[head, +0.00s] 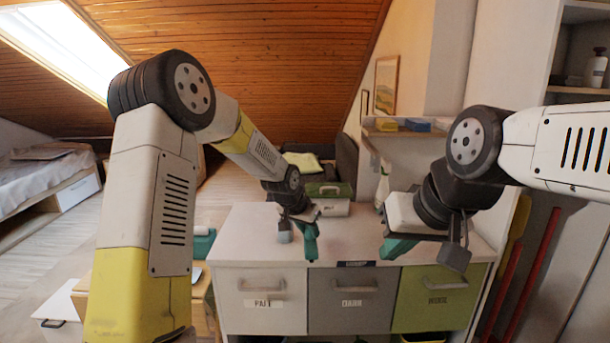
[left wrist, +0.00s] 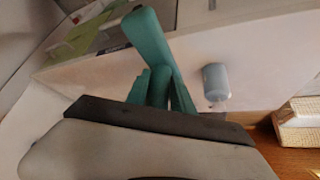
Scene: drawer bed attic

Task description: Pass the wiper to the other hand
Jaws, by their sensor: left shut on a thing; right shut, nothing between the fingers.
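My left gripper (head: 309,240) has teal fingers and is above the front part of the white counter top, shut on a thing. In the left wrist view, a long teal piece (left wrist: 148,42) juts up from among the teal fingers (left wrist: 158,90). It looks like the wiper, but I cannot clearly part it from the fingers, as they share one colour. My right gripper (head: 399,248) is also teal-tipped. It is shut and empty, to the right of the left gripper and apart from it, over the right part of the counter.
The white counter (head: 240,236) stands over white, grey and green drawers (head: 440,298). A grey cylinder (head: 284,233) is beside my left gripper. A green-lidded box (head: 328,198) stands at the back. A white bottle (head: 383,188) is behind the right gripper. Free counter lies between the grippers.

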